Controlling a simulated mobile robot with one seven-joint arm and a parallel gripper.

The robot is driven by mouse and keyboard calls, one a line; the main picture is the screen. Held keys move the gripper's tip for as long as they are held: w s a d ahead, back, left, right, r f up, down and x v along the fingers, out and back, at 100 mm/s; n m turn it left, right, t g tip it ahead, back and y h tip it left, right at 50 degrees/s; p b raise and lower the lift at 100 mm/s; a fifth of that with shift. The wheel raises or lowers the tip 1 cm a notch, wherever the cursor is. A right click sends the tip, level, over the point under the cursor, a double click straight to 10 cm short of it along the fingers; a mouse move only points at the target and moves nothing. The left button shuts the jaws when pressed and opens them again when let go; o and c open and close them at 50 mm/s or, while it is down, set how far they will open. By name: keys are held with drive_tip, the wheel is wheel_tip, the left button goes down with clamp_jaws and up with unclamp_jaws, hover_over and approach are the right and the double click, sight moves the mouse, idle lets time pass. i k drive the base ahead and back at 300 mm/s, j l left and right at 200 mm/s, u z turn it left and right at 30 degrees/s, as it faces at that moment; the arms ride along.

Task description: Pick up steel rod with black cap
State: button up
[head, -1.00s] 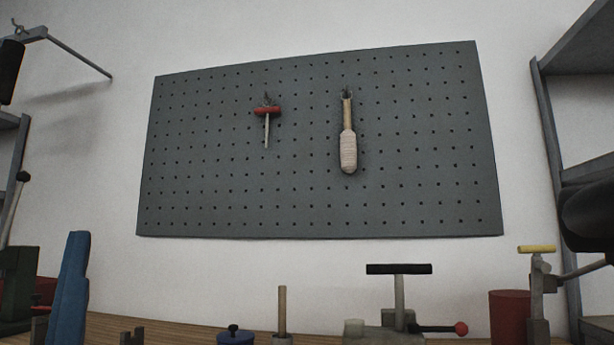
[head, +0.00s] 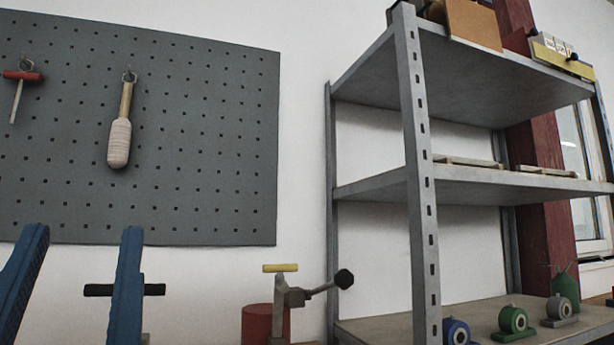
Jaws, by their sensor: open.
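I cannot single out the steel rod with black cap for certain in the head view. A grey rod with a black knob (head: 344,279) sticks out to the right from an upright grey fixture (head: 279,295) with a yellow crossbar, low in the middle. My gripper (head: 84,232) shows as two blue fingers at the lower left, spread apart with nothing between them. The right finger covers part of a black crossbar (head: 154,290), whose lower part is mostly hidden. The black knob is well to the right of my gripper.
A red cylinder (head: 257,322) stands left of the grey fixture. A grey metal shelf rack (head: 415,180) fills the right; blue, green (head: 513,320) and grey round parts sit on its lowest shelf. A pegboard (head: 210,130) with a wooden-handled tool (head: 120,130) hangs at left.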

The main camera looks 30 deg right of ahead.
sight(458, 160)
drive_tip(key=l+z, duration=0.25)
drive_tip(key=z, duration=0.15)
drive_tip(key=i+l+z, duration=0.1)
drive_tip(key=l+z, duration=0.15)
drive_tip(key=z, duration=0.15)
drive_tip(key=i+l+z, duration=0.1)
drive_tip(key=l+z, duration=0.15)
drive_tip(key=z, duration=0.2)
drive_tip(key=j, duration=0.3)
drive_tip(key=z, duration=0.05)
